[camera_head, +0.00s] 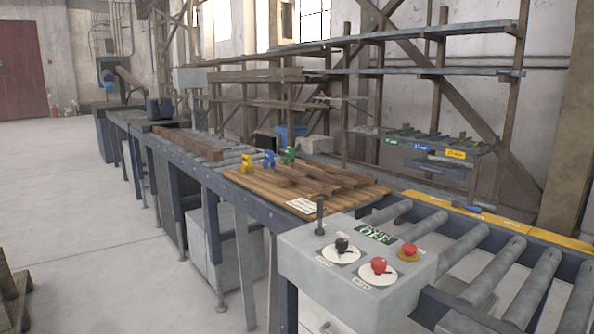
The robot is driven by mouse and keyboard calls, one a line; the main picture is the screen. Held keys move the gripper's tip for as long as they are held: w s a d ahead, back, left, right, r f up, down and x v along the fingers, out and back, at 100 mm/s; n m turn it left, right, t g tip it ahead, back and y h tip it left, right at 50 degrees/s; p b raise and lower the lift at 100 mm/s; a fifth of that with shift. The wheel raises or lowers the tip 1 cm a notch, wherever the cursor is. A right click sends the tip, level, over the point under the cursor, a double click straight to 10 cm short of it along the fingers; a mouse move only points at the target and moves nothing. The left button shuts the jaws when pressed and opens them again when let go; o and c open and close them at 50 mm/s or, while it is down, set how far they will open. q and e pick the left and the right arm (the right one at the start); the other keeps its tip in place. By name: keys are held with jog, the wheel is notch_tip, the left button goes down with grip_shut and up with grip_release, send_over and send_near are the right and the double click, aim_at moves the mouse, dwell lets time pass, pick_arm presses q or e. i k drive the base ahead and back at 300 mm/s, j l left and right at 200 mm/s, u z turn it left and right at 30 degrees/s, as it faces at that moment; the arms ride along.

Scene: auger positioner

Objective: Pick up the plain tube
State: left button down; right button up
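A wooden board (245,180) lies on the roller conveyor in the middle of the view. Several long brown bars or tubes (315,180) lie on it side by side. They are small and alike here, and I cannot tell which one is the plain tube. A yellow piece (247,164), a blue piece (269,159) and a green piece (289,155) stand upright along the board's far left side. A white paper label (304,206) lies at the board's near edge. Neither of my grippers is in view.
A grey control box (330,282) with knobs, a red button, an upright lever and a display reading OFF stands in front of the board. Bare rollers (492,270) run to the right. A shelf rack (430,72) stands behind. The floor (90,220) at left is largely clear.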

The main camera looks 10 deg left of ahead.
aim_at(354, 187)
jog(key=i+j, duration=0.25)
jog(key=i, duration=0.15)
jog(key=i+j+z, duration=0.35)
jog(key=j, duration=0.95)
jog(key=i+j+z, duration=0.1)
jog(key=j+z, duration=0.3)
jog(key=j, duration=0.95)
jog(key=k+j+z, duration=0.1)
jog(key=j+z, duration=0.25)
jog(key=j, duration=1)
